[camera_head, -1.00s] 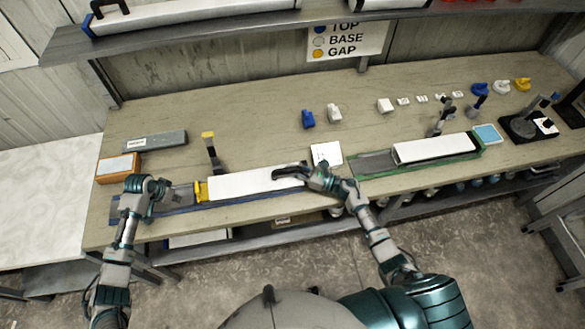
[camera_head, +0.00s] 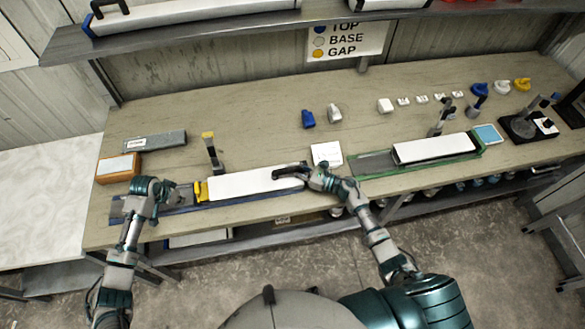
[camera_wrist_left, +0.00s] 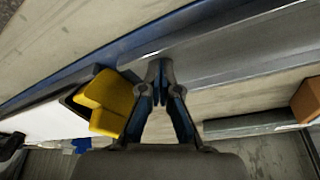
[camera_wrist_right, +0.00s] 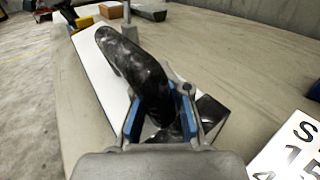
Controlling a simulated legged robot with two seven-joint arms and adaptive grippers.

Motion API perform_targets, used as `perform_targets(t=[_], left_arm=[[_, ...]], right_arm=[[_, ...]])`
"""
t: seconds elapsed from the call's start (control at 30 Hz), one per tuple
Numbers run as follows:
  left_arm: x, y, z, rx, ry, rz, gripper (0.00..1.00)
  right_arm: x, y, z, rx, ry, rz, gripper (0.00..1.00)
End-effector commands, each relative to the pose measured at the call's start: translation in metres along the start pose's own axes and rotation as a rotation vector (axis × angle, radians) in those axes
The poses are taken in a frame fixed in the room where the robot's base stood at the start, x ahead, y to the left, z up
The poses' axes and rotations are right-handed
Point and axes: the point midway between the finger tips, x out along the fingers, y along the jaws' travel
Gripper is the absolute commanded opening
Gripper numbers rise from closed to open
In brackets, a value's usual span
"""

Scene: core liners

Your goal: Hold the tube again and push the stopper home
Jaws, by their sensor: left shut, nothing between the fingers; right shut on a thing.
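A white tube (camera_head: 250,183) lies in the blue-edged tray (camera_head: 222,202) on the bench. A yellow stopper (camera_head: 201,191) sits at the tube's left end; it also shows in the left wrist view (camera_wrist_left: 105,102). My left gripper (camera_head: 172,189) is shut and empty over the tray, just left of the stopper. In the left wrist view its closed fingertips (camera_wrist_left: 158,68) are beside the yellow stopper, with a small gap visible. My right gripper (camera_head: 304,174) is shut on a black handle (camera_wrist_right: 135,65) at the tube's right end. How deep the stopper sits is unclear.
A green-edged tray (camera_head: 375,165) with another white tube (camera_head: 433,148) lies to the right. A white card (camera_head: 326,154) is behind my right gripper. An orange box (camera_head: 118,168) and a grey block (camera_head: 155,140) stand at the left.

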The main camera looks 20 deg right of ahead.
Motion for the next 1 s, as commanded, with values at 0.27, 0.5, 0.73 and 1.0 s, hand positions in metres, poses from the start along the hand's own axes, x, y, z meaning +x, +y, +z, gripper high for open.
perform_targets(t=[0.27,0.5,0.73,1.0], left_arm=[[0.004,0.015,-0.005,0.002,-0.003,0.007,0.00],[0.006,0.024,-0.010,0.002,-0.004,0.007,0.00],[0.007,0.033,-0.015,0.003,-0.004,0.008,0.00],[0.008,0.043,-0.021,0.001,-0.002,0.006,0.00]], right_arm=[[-0.001,0.006,-0.009,0.009,0.013,0.008,0.00],[-0.001,0.006,-0.009,0.009,0.012,0.008,0.00],[-0.001,0.006,-0.009,0.009,0.012,0.009,0.00],[-0.001,0.006,-0.009,0.009,0.012,0.009,0.00]])
